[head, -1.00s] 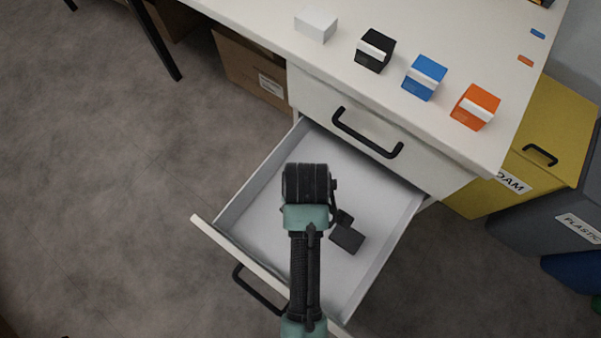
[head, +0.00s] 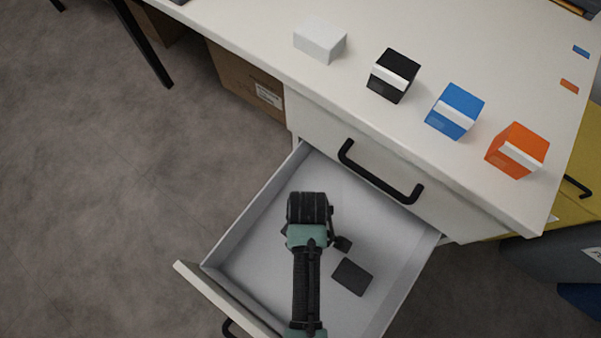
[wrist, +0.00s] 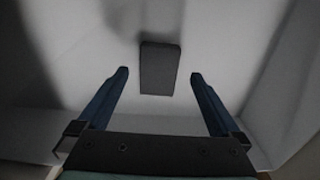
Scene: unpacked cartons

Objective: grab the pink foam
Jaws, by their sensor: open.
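No pink foam shows in either view. A flat dark grey rectangular piece (head: 352,277) lies on the floor of the open drawer (head: 255,240). The dark piece also shows in the wrist view (wrist: 160,70), ahead of my gripper. My gripper (wrist: 160,75) is open, with a blue-sided finger on each side and nothing held. It points down into the drawer, and the dark piece lies between and just beyond the fingertips in that view. In the head view my arm covers part of the drawer and most of the gripper.
On the white desk (head: 440,160) stand a white box (head: 320,42), a black box (head: 394,75), a blue box (head: 455,111) and an orange box (head: 517,150). A closed drawer with a black handle (head: 380,178) is above. A cardboard carton (head: 245,82) and a yellow bin (head: 585,160) flank it.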

